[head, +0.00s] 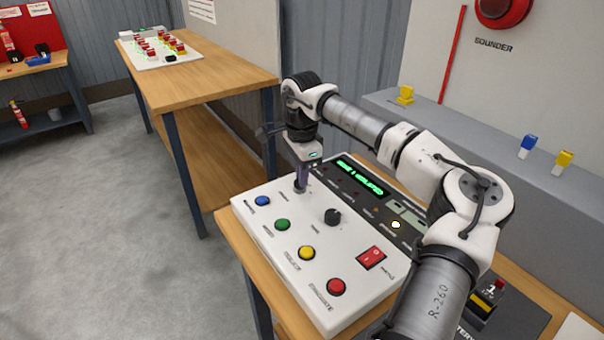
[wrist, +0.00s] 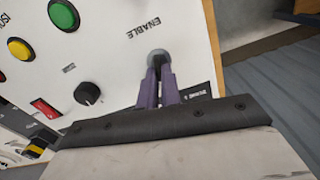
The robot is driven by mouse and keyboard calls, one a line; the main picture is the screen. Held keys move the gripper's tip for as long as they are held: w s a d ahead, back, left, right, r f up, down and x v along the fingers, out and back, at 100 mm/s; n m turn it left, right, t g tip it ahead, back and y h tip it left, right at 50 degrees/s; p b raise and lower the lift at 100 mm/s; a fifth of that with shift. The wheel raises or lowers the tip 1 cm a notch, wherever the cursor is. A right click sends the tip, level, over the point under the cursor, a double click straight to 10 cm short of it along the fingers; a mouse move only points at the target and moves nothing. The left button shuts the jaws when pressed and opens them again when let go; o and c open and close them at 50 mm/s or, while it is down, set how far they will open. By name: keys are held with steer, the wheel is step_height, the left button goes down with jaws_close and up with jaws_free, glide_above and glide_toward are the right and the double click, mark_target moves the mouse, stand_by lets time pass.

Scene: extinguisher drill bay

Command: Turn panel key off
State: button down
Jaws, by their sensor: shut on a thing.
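The white control panel (head: 265,233) lies on a wooden bench, with coloured buttons, a black knob, a red rocker switch and a lit green display. My gripper (head: 300,184) points down at the panel's far left part. Its purple fingers (wrist: 160,72) are shut on the panel key at the grey round key switch (wrist: 158,55), beside the label ENABLE. The key is mostly hidden between the fingers, so its turn angle cannot be told.
The black knob (head: 332,217) and the blue button (head: 262,201) are close to my gripper. The red rocker switch (head: 371,258) is nearer the front. A second bench (head: 190,88) with a small board of switches stands behind at left. Open floor lies left.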

steer(key=shift+w+n, duration=0.1)
steer(key=shift+n, duration=0.9)
steer(key=c, duration=1.6)
jaws_free()
steer(key=shift+r, duration=0.1)
step_height(320, 180, up, 14)
steer(key=b, duration=0.1)
steer(key=shift+b, duration=0.4)
